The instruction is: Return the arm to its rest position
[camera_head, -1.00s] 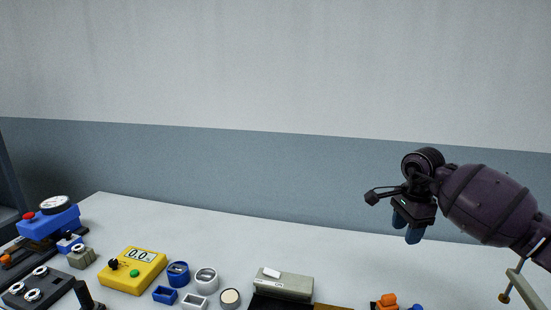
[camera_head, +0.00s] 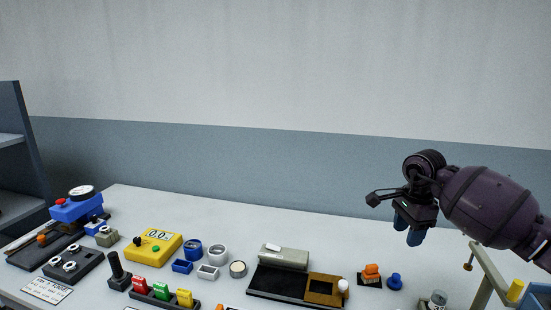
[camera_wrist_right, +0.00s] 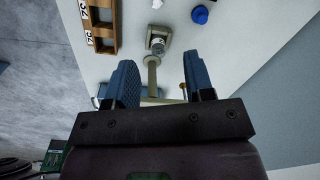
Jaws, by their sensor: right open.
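My right arm comes in from the right in the head view. Its gripper (camera_head: 409,232) hangs above the back right part of the table (camera_head: 330,235), with its blue fingers pointing down. In the right wrist view the gripper (camera_wrist_right: 160,80) has its two blue fingers spread apart, with nothing held between them. A pale stand (camera_wrist_right: 152,75) shows beyond the fingers in that view. My left arm and gripper are not in view.
The table carries a yellow meter (camera_head: 154,247), a black tray with a grey block (camera_head: 284,256), an orange-topped block (camera_head: 370,275), a blue knob (camera_head: 395,282) and several coloured pieces. A dark shelf (camera_head: 14,150) stands at the left. The back of the table is clear.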

